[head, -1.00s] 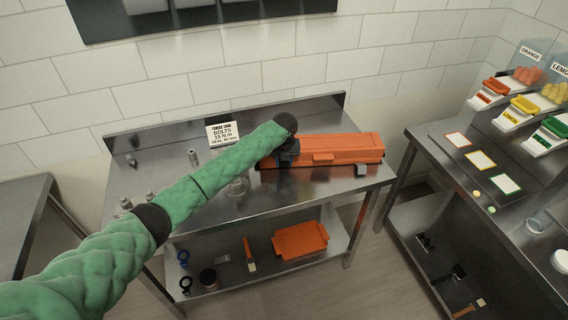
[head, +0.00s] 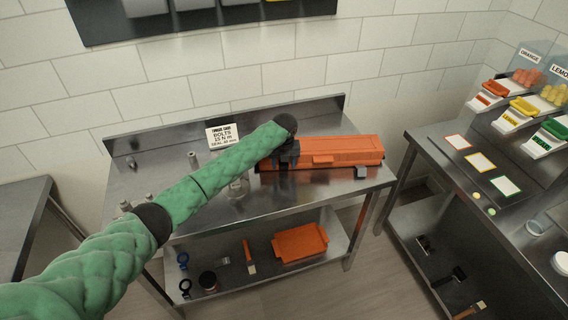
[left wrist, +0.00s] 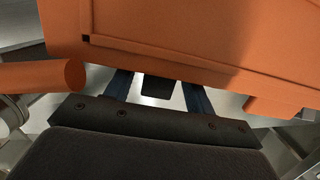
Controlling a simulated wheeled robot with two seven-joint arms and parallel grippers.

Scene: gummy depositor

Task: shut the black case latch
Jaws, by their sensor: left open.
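A long orange case (head: 345,150) lies closed on the right part of the steel table. A dark latch (head: 361,172) hangs at its front edge near the right end. My left gripper (head: 284,163) is at the case's front left part and hides what is there. In the left wrist view, the orange case wall (left wrist: 190,35) fills the top. The two fingers of my left gripper (left wrist: 157,94) stand apart below it, with a small black latch (left wrist: 158,87) between them. I cannot tell whether they touch it. My right gripper is out of view.
The steel table (head: 330,198) has a raised back edge and a small sign (head: 222,137) on it. An orange tray (head: 300,242) and several tools lie on the shelf below. A second table (head: 430,150) with candy dispensers stands at the right.

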